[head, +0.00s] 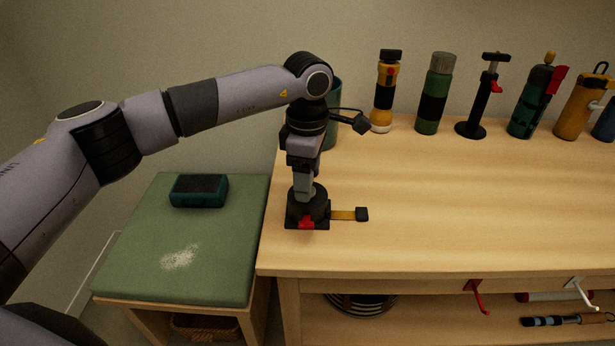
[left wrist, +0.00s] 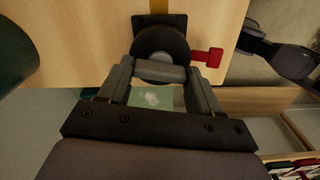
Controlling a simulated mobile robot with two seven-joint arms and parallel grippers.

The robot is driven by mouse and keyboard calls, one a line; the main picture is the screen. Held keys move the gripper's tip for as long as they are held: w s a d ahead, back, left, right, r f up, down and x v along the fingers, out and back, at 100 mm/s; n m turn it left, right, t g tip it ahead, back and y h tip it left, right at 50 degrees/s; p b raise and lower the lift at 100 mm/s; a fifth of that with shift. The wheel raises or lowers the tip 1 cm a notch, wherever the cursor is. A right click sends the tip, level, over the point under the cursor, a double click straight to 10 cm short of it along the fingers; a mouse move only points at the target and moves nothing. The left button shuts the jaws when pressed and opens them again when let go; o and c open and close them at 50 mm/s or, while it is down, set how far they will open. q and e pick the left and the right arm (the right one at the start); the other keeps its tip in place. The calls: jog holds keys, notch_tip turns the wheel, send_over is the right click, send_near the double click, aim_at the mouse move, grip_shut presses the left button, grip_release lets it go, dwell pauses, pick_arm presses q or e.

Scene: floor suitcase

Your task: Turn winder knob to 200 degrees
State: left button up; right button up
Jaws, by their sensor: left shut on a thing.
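The winder (head: 294,222) stands near the front left corner of the workbench. It has a black base with a red part at the front, and a yellow strap (head: 343,215) runs right to a black end piece (head: 362,214). Its round dark knob (head: 317,208) is on top; in the left wrist view the knob (left wrist: 160,45) shows a grey grip bar (left wrist: 160,73) across it. My left gripper (head: 304,192) points down from above, shut on the knob's grip bar between its fingertips (left wrist: 159,77). The fingers partly hide the knob. The knob's angle cannot be read. My right gripper is not in view.
Several bottle-like tools, including a yellow one (head: 382,100) and a green one (head: 435,100), stand along the back of the bench (head: 480,215). A green cup (head: 333,95) is behind my wrist. A green stool (head: 215,260) holds a teal box (head: 199,190). The bench middle is clear.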

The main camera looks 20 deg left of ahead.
pick_arm(q)
jog(key=m, duration=0.4)
jog(key=shift+m, duration=0.3)
jog(key=m+b, duration=0.1)
jog(key=m, duration=0.4)
jog(key=shift+r, duration=0.1)
jog(key=m, duration=0.9)
jog(key=shift+m, duration=0.4)
jog(key=o, duration=1.1)
jog(key=shift+c, duration=0.2)
notch_tip(320, 180, up, 7)
jog(key=shift+r, duration=0.1)
